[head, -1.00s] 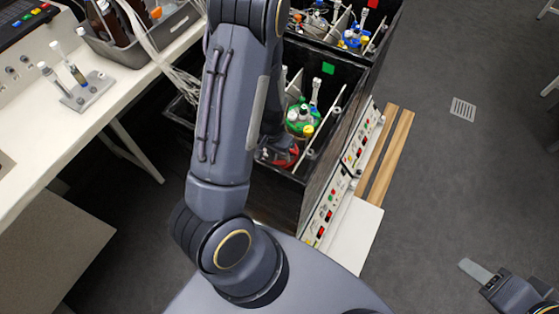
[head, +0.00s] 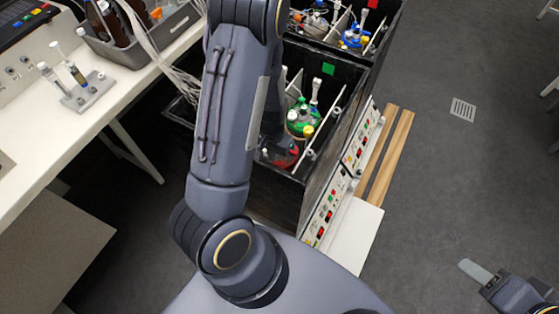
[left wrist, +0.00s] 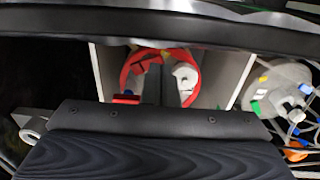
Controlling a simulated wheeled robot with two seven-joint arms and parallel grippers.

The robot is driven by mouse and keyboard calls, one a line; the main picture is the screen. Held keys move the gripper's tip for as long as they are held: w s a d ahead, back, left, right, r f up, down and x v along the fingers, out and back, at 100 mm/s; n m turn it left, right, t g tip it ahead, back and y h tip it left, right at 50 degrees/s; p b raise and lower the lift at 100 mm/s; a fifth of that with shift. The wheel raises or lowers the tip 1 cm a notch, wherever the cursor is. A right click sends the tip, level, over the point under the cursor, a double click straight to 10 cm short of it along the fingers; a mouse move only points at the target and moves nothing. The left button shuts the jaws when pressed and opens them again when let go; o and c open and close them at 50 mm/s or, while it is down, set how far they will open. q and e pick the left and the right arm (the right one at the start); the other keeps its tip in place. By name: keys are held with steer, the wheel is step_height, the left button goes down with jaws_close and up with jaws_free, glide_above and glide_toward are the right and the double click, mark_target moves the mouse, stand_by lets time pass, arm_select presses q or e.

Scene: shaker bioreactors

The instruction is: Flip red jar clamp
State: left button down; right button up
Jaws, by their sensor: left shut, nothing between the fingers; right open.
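Red parts, which look like the red jar clamp (head: 283,153), show low in the near black box in the head view, partly hidden by my left arm. In the left wrist view the red curved piece (left wrist: 135,65) arches around the space ahead of my left gripper (left wrist: 163,75), with white fittings inside it. My left gripper is shut and empty, close to the red piece; I cannot tell whether they touch. In the head view it is mostly hidden behind my forearm. My right gripper (head: 474,272) is open and empty at the lower right, over the floor.
A green-topped jar (head: 301,120) stands in the near black box (head: 312,182), with a white rod along the right side. A second box (head: 372,57) with a blue-topped jar stands behind. The white bench (head: 60,130) is at left.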

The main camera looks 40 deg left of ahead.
arm_select(q)
steer(key=shift+f+b, duration=0.95)
steer(key=shift+f, duration=0.1)
stand_by(0.9)
steer(key=shift+r, duration=0.2)
step_height(320, 180, up, 7)
steer(key=p, duration=0.6)
steer(key=shift+f, duration=0.1)
stand_by(0.4)
steer(key=s+d+r+t+h, duration=0.1)
steer(key=s+d+r, duration=0.15)
steer(key=r, duration=0.45)
steer(key=s+d+r+n+t+h, duration=0.1)
steer(key=d+r+t+h, duration=0.15)
steer(key=r, duration=0.45)
steer(key=s+d+r+t, duration=0.1)
steer(key=s+d+r, duration=0.15)
steer(key=r, duration=0.45)
steer(key=s+d+r+t, duration=0.1)
steer(key=s+d+r, duration=0.1)
steer(key=s+r, duration=0.2)
steer(key=shift+s+r+m, duration=0.3)
steer(key=shift+s+r, duration=0.05)
steer(key=shift+s, duration=0.95)
